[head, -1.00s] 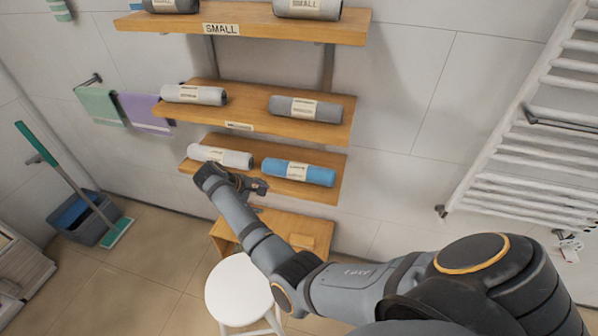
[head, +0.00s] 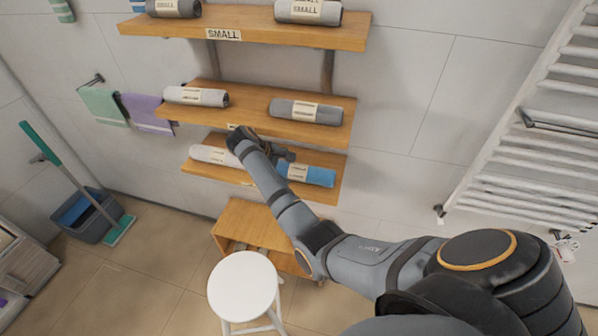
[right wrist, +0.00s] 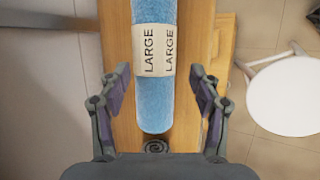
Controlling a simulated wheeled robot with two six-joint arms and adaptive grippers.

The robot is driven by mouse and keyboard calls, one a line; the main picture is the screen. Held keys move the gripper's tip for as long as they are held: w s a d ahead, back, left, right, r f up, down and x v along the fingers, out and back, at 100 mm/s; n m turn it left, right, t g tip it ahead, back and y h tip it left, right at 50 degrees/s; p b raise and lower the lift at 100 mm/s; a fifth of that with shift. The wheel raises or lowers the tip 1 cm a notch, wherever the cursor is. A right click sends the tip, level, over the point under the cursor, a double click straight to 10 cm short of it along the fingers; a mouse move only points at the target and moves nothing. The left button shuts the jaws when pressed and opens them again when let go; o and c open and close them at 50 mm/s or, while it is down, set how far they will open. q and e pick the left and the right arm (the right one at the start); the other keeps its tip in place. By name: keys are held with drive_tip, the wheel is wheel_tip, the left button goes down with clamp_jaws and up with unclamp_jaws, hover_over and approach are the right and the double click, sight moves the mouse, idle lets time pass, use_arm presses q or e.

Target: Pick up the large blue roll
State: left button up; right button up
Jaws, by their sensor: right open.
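The large blue roll (head: 312,175) lies on the lowest wooden shelf (head: 335,197), partly hidden behind my right gripper in the head view. In the right wrist view the blue roll (right wrist: 154,90) runs lengthwise and carries a pale band that reads LARGE. My right gripper (head: 286,155) is at the left end of the roll. In the right wrist view its open fingers (right wrist: 160,95) stand on either side of the roll's near end, with a gap on both sides. My left gripper is not in view.
A white roll (head: 212,155) lies on the same shelf, left of the blue one. A grey roll (head: 305,111) and a light roll (head: 196,96) lie on the shelf above. A white stool (head: 243,285) and a low wooden bench (head: 240,217) stand below.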

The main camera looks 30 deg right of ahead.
sight(295, 170)
drive_tip(key=shift+d+r, duration=0.1)
drive_tip(key=shift+d, duration=0.25)
drive_tip(key=x, duration=0.5)
drive_tip(key=shift+w+d, duration=0.1)
drive_tip(key=shift+d, duration=0.15)
drive_tip(key=c, duration=1.1)
drive_tip(key=shift+p, duration=0.3)
